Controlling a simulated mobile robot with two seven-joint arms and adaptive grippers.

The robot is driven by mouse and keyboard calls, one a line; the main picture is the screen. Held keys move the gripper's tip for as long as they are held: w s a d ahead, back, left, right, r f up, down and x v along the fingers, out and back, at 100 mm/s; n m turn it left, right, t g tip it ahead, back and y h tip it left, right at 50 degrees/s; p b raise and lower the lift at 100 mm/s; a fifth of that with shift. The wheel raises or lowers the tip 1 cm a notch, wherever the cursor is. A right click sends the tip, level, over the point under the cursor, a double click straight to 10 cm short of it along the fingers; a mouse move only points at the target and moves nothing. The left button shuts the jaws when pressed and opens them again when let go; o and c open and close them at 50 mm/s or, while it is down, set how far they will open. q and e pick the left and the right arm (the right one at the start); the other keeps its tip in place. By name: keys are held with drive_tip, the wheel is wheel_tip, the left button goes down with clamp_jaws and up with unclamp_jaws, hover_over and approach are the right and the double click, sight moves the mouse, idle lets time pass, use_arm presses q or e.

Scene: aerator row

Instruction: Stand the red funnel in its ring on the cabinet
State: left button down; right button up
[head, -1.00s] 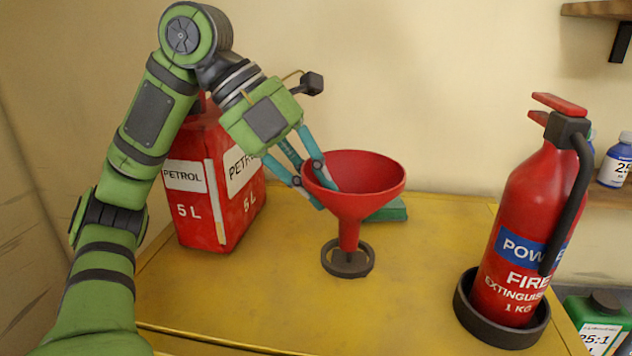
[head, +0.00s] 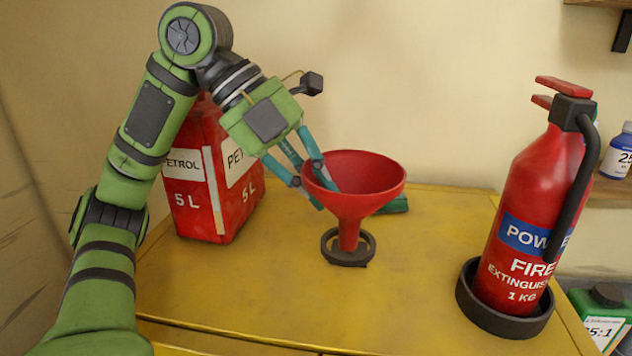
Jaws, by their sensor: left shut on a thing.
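The red funnel (head: 356,196) is upright, with its wide mouth up and its spout down. My left gripper (head: 328,190) is shut on the left side of the funnel's rim, coming from the upper left. The dark ring (head: 330,252) lies on the yellow cabinet (head: 230,290). The spout's lower end shows within the ring's outline. Whether the spout rests on the cabinet top or hangs just above it, I cannot tell. My right gripper is not in view.
A red petrol can (head: 222,205) stands behind my left arm. A fire extinguisher (head: 530,220) stands in a dark round holder (head: 500,322) at the right. A green object (head: 396,204) lies behind the funnel. The cabinet top in front of the ring is clear.

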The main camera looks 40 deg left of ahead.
use_arm(q)
drive_tip(key=shift+f+b, duration=1.85)
drive_tip(key=shift+f, duration=0.35)
drive_tip(key=c, duration=1.2)
unclamp_jaws()
drive_tip(key=shift+r, duration=0.1)
drive_tip(key=shift+r+p, duration=4.5)
drive_tip(key=shift+p, duration=0.2)
drive_tip(key=shift+f, duration=0.1)
